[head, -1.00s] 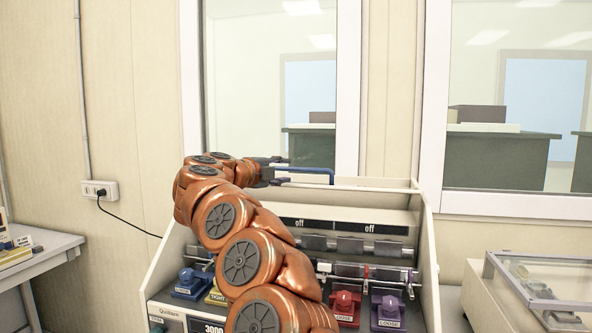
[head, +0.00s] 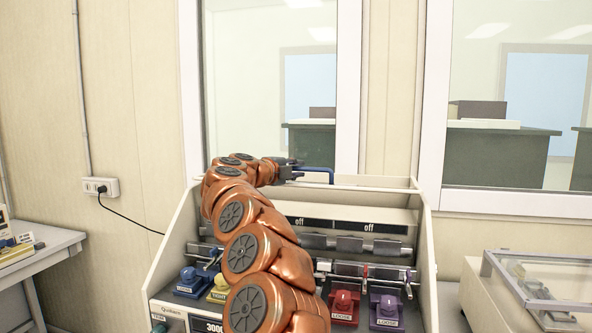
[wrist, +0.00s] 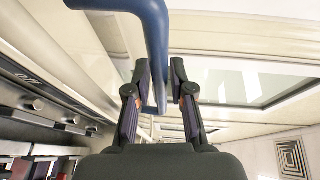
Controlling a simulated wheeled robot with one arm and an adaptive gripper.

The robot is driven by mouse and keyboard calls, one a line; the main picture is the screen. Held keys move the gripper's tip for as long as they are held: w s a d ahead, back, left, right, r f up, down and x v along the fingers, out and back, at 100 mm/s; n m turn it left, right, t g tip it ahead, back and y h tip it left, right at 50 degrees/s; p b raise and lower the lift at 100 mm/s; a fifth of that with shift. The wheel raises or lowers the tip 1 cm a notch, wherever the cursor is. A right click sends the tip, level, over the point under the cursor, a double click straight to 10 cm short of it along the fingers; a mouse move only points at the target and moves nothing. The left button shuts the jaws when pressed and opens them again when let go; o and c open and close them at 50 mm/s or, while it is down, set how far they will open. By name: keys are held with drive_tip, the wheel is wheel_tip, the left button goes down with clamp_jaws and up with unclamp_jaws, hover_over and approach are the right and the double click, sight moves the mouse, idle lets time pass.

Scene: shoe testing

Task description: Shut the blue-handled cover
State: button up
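The blue handle (head: 318,169) sits at the top rear of the pale testing machine (head: 424,270), on what seems to be its raised cover. The cover's panel is hard to make out against the wall and window. My gripper (head: 292,171) is at the handle's left end in the head view. In the wrist view the blue handle (wrist: 148,25) comes down from the top and passes between the two fingers of my gripper (wrist: 160,75). The fingers stand apart with a narrow gap around the bar; contact is not clear.
Inside the machine are a red block (head: 344,305), a purple block (head: 387,311), a blue block (head: 191,281) and a yellow block (head: 219,289). A glass-topped case (head: 535,280) stands at right, a side table (head: 45,250) at left. The wall and windows are close behind.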

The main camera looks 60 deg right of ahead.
clamp_jaws()
drive_tip(key=shift+f, duration=0.1)
idle(0.3)
drive_tip(key=shift+a+b, duration=0.15)
drive_tip(key=shift+b, duration=0.25)
